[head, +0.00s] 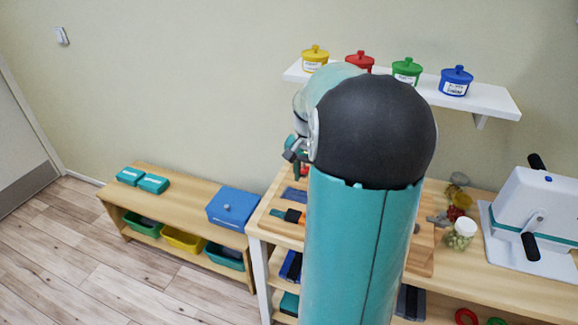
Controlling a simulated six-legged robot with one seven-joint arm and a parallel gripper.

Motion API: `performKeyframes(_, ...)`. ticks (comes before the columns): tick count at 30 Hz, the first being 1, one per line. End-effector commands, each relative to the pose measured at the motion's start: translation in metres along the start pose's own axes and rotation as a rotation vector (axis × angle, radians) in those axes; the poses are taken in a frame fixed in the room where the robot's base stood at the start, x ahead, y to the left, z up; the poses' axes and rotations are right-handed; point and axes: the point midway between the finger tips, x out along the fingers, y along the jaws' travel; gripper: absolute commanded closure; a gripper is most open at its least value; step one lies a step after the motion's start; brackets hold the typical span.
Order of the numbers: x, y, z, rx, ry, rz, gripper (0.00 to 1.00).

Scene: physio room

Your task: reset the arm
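My own arm, teal with a black rounded joint cover, fills the middle of the head view. Part of my gripper (294,151) shows as small grey pieces at the left side of the arm, above the workbench. Most of it is hidden behind the arm, so I cannot tell whether it is open or shut, or whether it holds anything. A small red and green item shows just below it; I cannot tell whether they touch.
A white wall shelf (490,98) holds lidded yellow, red, green and blue pots. The workbench (470,270) carries a wooden board, a jar (461,234) and a white machine (535,215). A low bench (180,202) with boxes and bins stands left. Floor at left is clear.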

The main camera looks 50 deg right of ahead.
Motion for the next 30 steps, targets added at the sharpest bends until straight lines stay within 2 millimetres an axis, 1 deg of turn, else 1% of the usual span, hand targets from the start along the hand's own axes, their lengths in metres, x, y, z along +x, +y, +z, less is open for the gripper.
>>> performKeyframes(8,0.000,-0.001,0.001,-0.002,0.001,0.000,0.64)
performKeyframes(11,-0.006,-0.009,0.009,-0.032,0.015,0.001,0.64)
performKeyframes(13,-0.015,-0.021,0.024,-0.083,0.036,0.003,0.64)
performKeyframes(14,-0.020,-0.027,0.032,-0.111,0.049,0.003,0.64)
performKeyframes(17,-0.039,-0.051,0.069,-0.230,0.100,-0.001,0.64)
performKeyframes(18,-0.047,-0.060,0.086,-0.283,0.123,-0.006,0.64)
performKeyframes(20,-0.058,-0.070,0.112,-0.361,0.156,-0.014,0.64)
performKeyframes(21,-0.064,-0.076,0.129,-0.412,0.177,-0.021,0.64)
performKeyframes(23,-0.072,-0.083,0.154,-0.488,0.209,-0.035,0.64)
performKeyframes(24,-0.077,-0.087,0.171,-0.541,0.230,-0.046,0.64)
performKeyframes(25,-0.080,-0.088,0.184,-0.578,0.245,-0.055,0.64)
performKeyframes(27,-0.086,-0.091,0.213,-0.665,0.279,-0.079,0.64)
performKeyframes(29,-0.091,-0.091,0.237,-0.740,0.306,-0.104,0.64)
performKeyframes(30,-0.093,-0.091,0.253,-0.791,0.324,-0.122,0.64)
